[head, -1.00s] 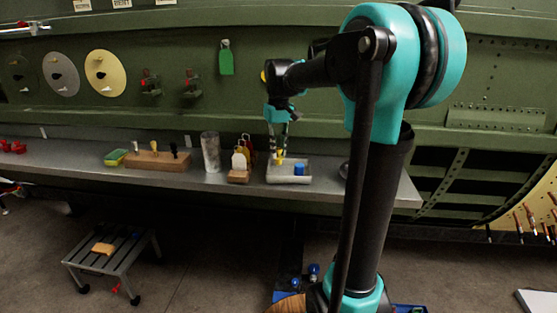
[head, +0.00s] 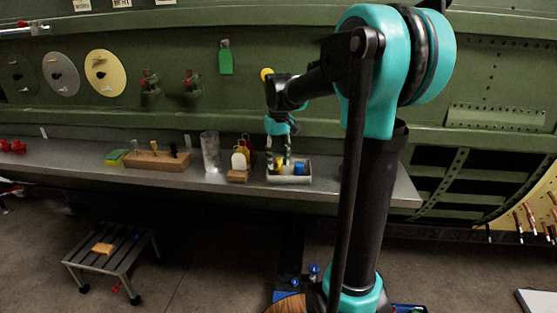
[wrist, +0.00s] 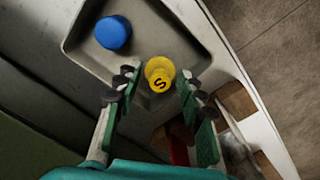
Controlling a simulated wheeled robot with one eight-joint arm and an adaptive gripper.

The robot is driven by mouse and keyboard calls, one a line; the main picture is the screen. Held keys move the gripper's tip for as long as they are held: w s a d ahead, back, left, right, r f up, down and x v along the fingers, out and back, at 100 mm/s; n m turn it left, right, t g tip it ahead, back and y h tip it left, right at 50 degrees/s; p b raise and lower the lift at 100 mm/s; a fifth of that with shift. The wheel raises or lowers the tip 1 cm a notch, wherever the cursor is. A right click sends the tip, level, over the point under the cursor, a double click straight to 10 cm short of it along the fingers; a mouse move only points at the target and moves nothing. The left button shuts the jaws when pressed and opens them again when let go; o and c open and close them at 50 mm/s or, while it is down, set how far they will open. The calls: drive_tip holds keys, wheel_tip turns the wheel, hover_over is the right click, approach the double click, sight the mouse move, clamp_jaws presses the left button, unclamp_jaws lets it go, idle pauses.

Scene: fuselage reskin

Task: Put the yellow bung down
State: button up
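The yellow bung (wrist: 159,74) is in the wrist view, with a dark S-like mark on its face. It is at the grey tray (wrist: 166,33), close to one wall, and also shows small in the head view (head: 279,163). My gripper (wrist: 157,76) has one finger on each side of it, with a visible gap on both sides. In the head view my gripper (head: 279,168) reaches down into the tray. A blue bung (wrist: 113,32) stands in the tray, apart from the yellow one. Whether the yellow bung's base touches the tray floor is unclear.
The tray sits on a long grey shelf (head: 222,181). Left of it are a small block with tags (head: 238,175), a grey cylinder (head: 210,152), a wooden block with pegs (head: 157,161) and a green-yellow sponge (head: 115,157). A green panel wall rises behind.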

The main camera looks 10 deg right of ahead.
sight(279, 160)
drive_tip(key=shift+r, duration=0.1)
wheel_tip(279, 160, up, 12)
idle(0.5)
